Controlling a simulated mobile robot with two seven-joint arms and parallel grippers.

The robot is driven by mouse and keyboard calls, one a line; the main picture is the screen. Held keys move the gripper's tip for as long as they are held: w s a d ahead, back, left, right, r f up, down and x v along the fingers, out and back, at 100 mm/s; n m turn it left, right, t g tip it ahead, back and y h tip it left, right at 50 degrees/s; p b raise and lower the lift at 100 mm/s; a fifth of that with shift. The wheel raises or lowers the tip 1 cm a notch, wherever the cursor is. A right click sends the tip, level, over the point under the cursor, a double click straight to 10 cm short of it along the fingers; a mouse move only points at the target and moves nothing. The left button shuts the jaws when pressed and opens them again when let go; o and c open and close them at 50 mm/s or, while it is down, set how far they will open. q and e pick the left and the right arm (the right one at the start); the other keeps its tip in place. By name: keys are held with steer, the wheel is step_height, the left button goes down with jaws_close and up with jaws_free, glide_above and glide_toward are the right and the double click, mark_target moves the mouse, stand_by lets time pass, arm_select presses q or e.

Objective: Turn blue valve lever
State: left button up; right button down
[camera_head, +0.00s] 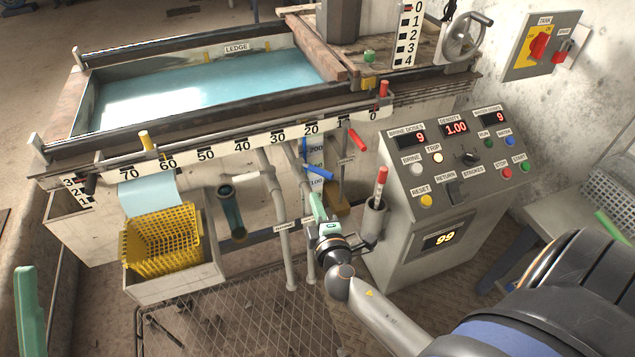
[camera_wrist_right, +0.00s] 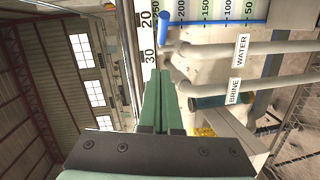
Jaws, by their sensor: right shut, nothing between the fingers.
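In the right wrist view the blue lever (camera_wrist_right: 212,21) runs across the top, past the fingertips. My right gripper (camera_head: 315,196) is shut and empty, its green fingers pointing up, just below the lever in the head view. In the right wrist view the closed fingers (camera_wrist_right: 160,74) are apart from the lever. A green finger-like piece (camera_head: 25,310) at the lower left edge looks like part of my left gripper; its jaw state is hidden.
Pipes labelled WATER (camera_wrist_right: 243,52) and BRINE (camera_wrist_right: 250,83) run close to the fingers. A red lever (camera_head: 358,140) is right of the blue one. The control panel (camera_head: 455,165) stands right, beside a holder with a red-capped marker (camera_head: 380,180). A yellow basket (camera_head: 160,243) is left.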

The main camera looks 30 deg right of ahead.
mark_target(317, 172)
steer(key=w+d, duration=0.1)
steer(key=w, duration=0.1)
steer(key=w+d+f, duration=0.1)
steer(key=w+d, duration=0.1)
steer(key=w+d+b, duration=0.1)
steer(key=w, duration=0.1)
steer(key=shift+w+d+f, duration=0.1)
steer(key=shift+d+f, duration=0.1)
steer(key=shift+d, duration=0.2)
steer(key=shift+w+d, duration=0.1)
steer(key=shift+d, duration=0.2)
steer(key=shift+d, duration=0.1)
steer(key=shift+d+n+y, duration=0.2)
steer(key=shift+n+y, duration=0.2)
steer(key=shift+y, duration=0.1)
